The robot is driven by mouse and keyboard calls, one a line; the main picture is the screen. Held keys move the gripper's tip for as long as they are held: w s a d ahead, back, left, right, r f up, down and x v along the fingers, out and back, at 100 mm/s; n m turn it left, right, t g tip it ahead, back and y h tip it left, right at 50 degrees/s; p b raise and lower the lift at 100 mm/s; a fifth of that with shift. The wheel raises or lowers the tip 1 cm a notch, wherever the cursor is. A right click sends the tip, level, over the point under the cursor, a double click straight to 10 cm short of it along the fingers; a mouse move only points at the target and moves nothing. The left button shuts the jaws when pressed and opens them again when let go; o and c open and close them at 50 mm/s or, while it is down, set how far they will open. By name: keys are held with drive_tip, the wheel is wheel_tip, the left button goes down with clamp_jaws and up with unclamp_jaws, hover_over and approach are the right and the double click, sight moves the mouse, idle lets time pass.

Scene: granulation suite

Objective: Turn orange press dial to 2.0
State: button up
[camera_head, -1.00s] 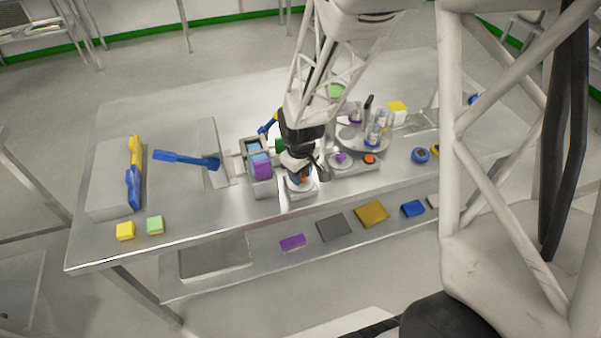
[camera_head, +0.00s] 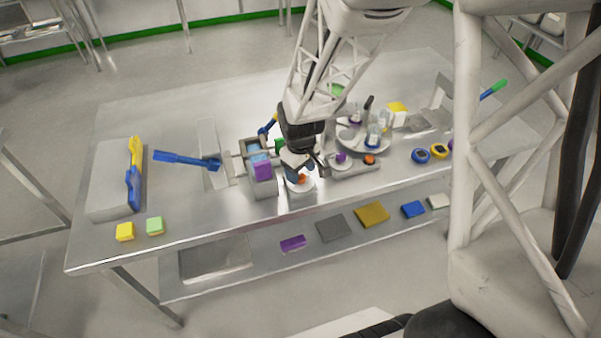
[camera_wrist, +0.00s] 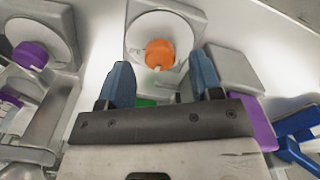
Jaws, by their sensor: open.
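The orange dial (camera_wrist: 160,54) sits on a round white face on a grey housing in the wrist view. In the head view the orange dial (camera_head: 302,179) shows in part beside my gripper, on the white disc (camera_head: 304,187) near the table's front edge. My gripper (camera_wrist: 163,80) is open in the wrist view, its two blue fingers apart on either side below the dial, with nothing between them. The dial lies just beyond the fingertips, and I cannot tell whether they touch it. In the head view my gripper (camera_head: 299,172) is over the dial's housing and hides part of it.
A purple dial (camera_wrist: 30,55) on a similar housing is close on the left in the wrist view. Another orange knob (camera_head: 370,159) and a carousel with vials (camera_head: 373,140) stand to the right.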

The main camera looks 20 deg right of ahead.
sight(301, 176)
wheel_tip(301, 176, up, 6)
drive_tip(key=shift+f, duration=0.15)
idle(0.3)
drive_tip(key=shift+r, duration=0.25)
drive_tip(key=shift+s+r, duration=0.2)
drive_tip(key=shift+r, duration=0.05)
drive_tip(key=s+r+m+t, duration=0.2)
drive_tip(key=s+r+m, duration=0.3)
drive_tip(key=s+r, duration=1.3)
drive_tip(key=shift+s+a+r+m+t, duration=0.3)
drive_tip(key=shift+s+r, duration=0.05)
drive_tip(key=shift+s, duration=0.75)
